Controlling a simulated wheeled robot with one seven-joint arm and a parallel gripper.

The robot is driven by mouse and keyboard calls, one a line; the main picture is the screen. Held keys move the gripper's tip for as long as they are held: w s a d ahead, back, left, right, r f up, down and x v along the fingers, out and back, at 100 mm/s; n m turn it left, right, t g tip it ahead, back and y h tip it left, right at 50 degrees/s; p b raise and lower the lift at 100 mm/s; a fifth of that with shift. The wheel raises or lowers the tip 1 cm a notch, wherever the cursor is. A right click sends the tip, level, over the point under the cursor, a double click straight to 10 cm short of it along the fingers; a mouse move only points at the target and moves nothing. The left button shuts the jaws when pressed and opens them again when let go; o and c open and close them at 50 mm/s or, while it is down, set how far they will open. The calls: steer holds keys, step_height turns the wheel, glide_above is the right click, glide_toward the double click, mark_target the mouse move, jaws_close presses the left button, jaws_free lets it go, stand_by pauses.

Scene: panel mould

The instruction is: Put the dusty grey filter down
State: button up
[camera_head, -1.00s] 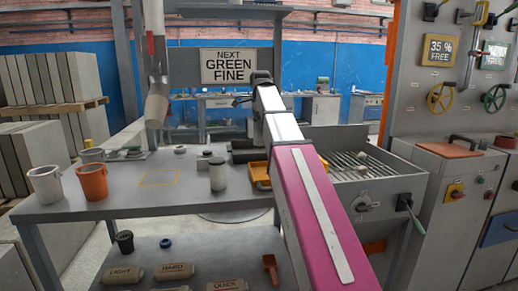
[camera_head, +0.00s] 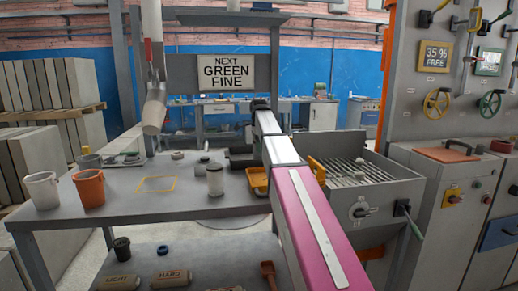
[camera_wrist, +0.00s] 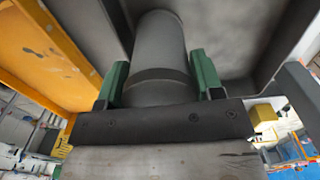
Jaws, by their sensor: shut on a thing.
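The dusty grey filter (camera_wrist: 160,55) is a dark grey cylinder with a band around its lower part, in the wrist view. My gripper (camera_wrist: 160,85) has its green fingers on both sides of it, shut on it. Its far end runs up between grey surfaces, and I cannot tell whether it touches any of them. In the head view my arm hides the gripper and this filter. A pale canister with a dark top (camera_head: 215,182) stands upright on the grey bench (camera_head: 125,190).
A yellow outlined square (camera_head: 158,184) on the bench is empty. A white bucket (camera_head: 42,190) and an orange bucket (camera_head: 90,187) stand left. A yellow tray (camera_head: 257,180) lies beside my arm. A grated box (camera_head: 365,200) is to the right. A sign (camera_head: 226,72) reads "NEXT GREEN FINE".

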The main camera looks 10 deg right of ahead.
steer(key=shift+f, duration=0.45)
steer(key=shift+f, duration=0.1)
steer(key=o, duration=1.1)
step_height(320, 180, up, 12)
steer(key=shift+r, duration=0.1)
